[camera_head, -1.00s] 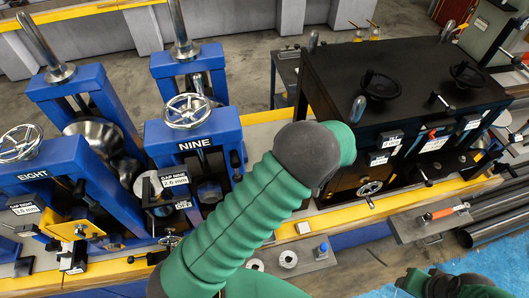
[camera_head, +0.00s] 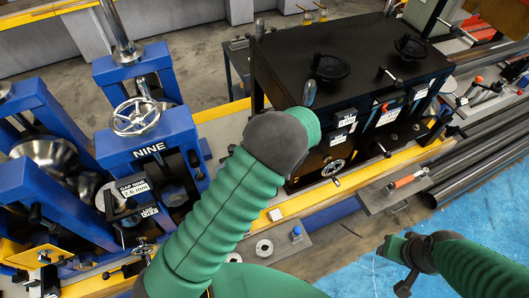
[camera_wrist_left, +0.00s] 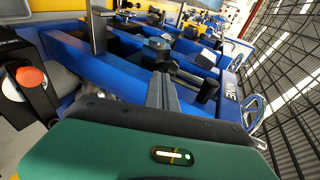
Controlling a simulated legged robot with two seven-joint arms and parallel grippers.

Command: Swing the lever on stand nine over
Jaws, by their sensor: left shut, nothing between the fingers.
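Stand nine is a blue frame with a NINE label (camera_head: 149,149) and a spoked handwheel (camera_head: 136,117) on top; its label also shows sideways in the left wrist view (camera_wrist_left: 231,95). A black lever with a cylindrical grip (camera_wrist_left: 205,91) juts from the stand in the left wrist view. My left gripper (camera_wrist_left: 162,88) is shut and empty, its grey fingers beside the lever's rod; I cannot tell whether they touch it.
A black cabinet (camera_head: 345,50) with knobs and small labels stands right of stand nine. Another blue stand (camera_head: 45,185) is at the left. A yellow-edged bench (camera_head: 370,170) runs along the front. Blue floor (camera_head: 350,265) is open at lower right.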

